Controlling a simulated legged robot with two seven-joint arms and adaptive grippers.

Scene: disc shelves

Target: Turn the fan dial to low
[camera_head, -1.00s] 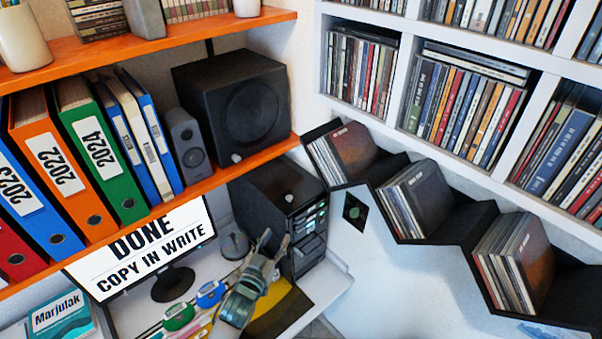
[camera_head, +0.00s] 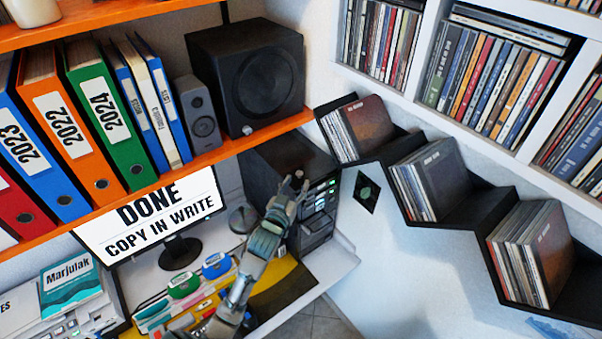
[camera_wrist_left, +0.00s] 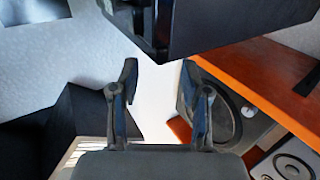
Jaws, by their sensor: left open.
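A black tower unit (camera_head: 270,160) with drive slots on its front stands on the desk under the orange shelf. A small pale knob (camera_head: 299,174) on its top may be the fan dial; its setting is too small to read. My left gripper (camera_head: 291,186) is open and empty at the tower's front upper edge, close to the knob; I cannot tell whether it touches. In the left wrist view my open fingers (camera_wrist_left: 158,85) have nothing between them, and the dark tower (camera_wrist_left: 225,22) is just beyond them. The knob does not show clearly there. My right gripper is not in view.
The orange shelf (camera_head: 225,147) holds binders and a black speaker (camera_head: 250,80) above and behind the tower. Black stepped disc racks (camera_head: 480,205) are on the right wall. A monitor (camera_head: 150,215) and small coloured gadgets (camera_head: 216,265) are on the desk at left.

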